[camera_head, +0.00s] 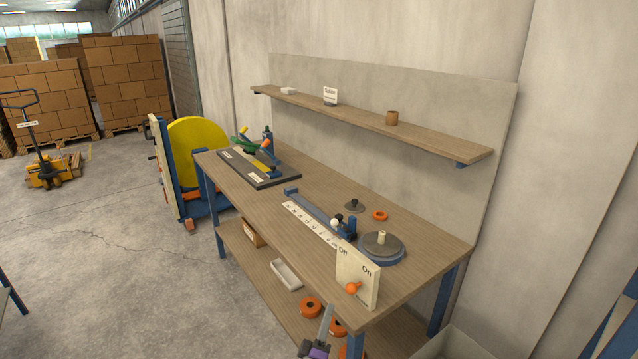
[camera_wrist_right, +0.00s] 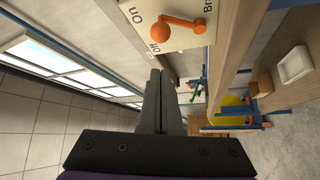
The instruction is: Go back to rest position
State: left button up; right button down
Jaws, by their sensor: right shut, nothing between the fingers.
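My right gripper (camera_head: 327,312) shows at the bottom of the head view, beside the front edge of the workbench (camera_head: 262,225), near the on/off switch box (camera_head: 371,287). Its fingers (camera_wrist_right: 158,76) are closed together and empty in the right wrist view. The cream switch box stands at the bench's near end and carries an orange lever (camera_head: 352,288). The lever also shows in the right wrist view (camera_wrist_right: 185,24), past the fingertips and apart from them. My left gripper is not in view.
On the bench are a round turntable (camera_head: 398,258), a ruler strip (camera_head: 310,224), an orange ring (camera_head: 380,215) and a dark board with tools (camera_head: 283,182). A lower shelf holds a white tray (camera_head: 286,275) and orange rolls (camera_head: 311,306).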

jog(key=s+d+r+m+g+h, duration=0.1)
jog(key=s+d+m+g, duration=0.3)
jog(key=d, duration=0.5)
jog(key=s+d+r+m+g+h, duration=0.1)
jog(key=s+d+m+g, duration=0.2)
jog(key=s+d+g, duration=0.45)
jog(key=s+f+m+g+y, duration=0.1)
jog(key=s+y, duration=0.3)
jog(key=s, duration=0.6)
jog(key=s+a+f+m+g+y, duration=0.1)
jog(key=s+y, duration=0.3)
jog(key=s, duration=0.6)
jog(key=shift+s+f+m+g, duration=0.35)
jog(key=shift+f+m, duration=0.35)
jog(key=shift+m, duration=0.2)
